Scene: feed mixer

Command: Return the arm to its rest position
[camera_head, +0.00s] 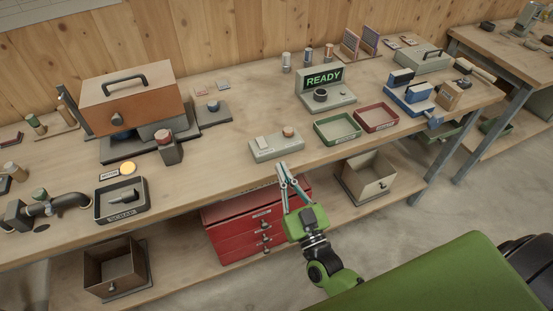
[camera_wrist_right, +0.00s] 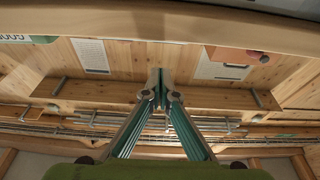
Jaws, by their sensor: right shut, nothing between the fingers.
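My right arm reaches in from the bottom right of the head view, with a green and black wrist. Its gripper (camera_head: 281,168) points up toward the workbench's front edge, close to the grey box with a knob (camera_head: 276,143). Its fingers are together and empty. In the right wrist view the gripper (camera_wrist_right: 160,78) also shows shut, its two fingertips meeting in front of a wooden wall and ceiling-like beams. My left gripper is not in view.
The workbench (camera_head: 235,150) carries a READY display (camera_head: 323,79), a green tray (camera_head: 337,128), a red tray (camera_head: 376,117), a brown-lidded machine (camera_head: 133,95) and a scrap tray (camera_head: 122,200). Below stand red drawers (camera_head: 245,225) and open bins (camera_head: 368,176). Floor is free at right.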

